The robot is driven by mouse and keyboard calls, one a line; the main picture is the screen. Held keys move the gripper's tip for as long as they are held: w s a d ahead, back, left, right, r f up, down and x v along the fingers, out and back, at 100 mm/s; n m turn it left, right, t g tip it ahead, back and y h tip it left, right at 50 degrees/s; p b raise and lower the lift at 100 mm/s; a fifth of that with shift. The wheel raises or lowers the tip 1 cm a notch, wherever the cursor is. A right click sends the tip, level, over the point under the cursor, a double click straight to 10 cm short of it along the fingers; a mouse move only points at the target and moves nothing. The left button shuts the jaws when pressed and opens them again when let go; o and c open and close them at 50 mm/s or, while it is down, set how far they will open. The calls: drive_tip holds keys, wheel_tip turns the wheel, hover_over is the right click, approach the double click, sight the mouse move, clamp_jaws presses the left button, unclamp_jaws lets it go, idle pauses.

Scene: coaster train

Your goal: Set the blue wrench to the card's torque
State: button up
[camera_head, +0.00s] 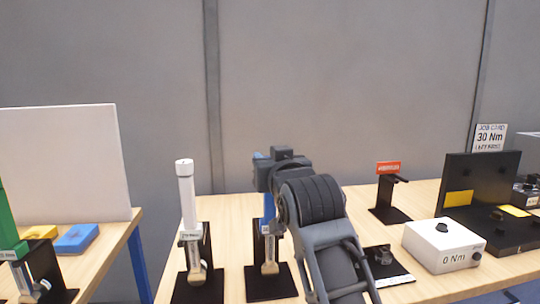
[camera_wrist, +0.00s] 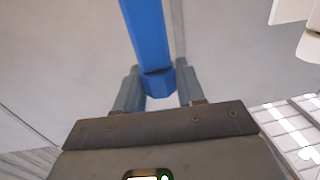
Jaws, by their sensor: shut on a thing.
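The blue wrench (camera_head: 268,208) stands upright in a black stand (camera_head: 262,285), its upper part mostly hidden by my gripper (camera_head: 264,168). In the wrist view, my gripper (camera_wrist: 157,88) has a finger on each side of the blue hexagonal end of the wrench (camera_wrist: 147,30) and is shut on it. The job card (camera_head: 489,137) at the back right reads "30 Nm", with a smaller line below that is hard to read. Any scale on the blue wrench is too small to read.
A white wrench (camera_head: 187,198) stands close left of the blue one. A green wrench (camera_head: 8,225) is at the far left. A white box (camera_head: 443,246) with a black knob reads "0 Nm". A red-labelled black stand (camera_head: 388,195) is behind. A gap separates the tables.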

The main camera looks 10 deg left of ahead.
idle(0.4)
drive_tip(key=o, duration=1)
drive_tip(key=shift+c, duration=0.2)
drive_tip(key=shift+s, duration=0.15)
drive_tip(key=b+v, duration=0.1)
drive_tip(key=v, duration=0.6)
drive_tip(key=shift+s, duration=0.25)
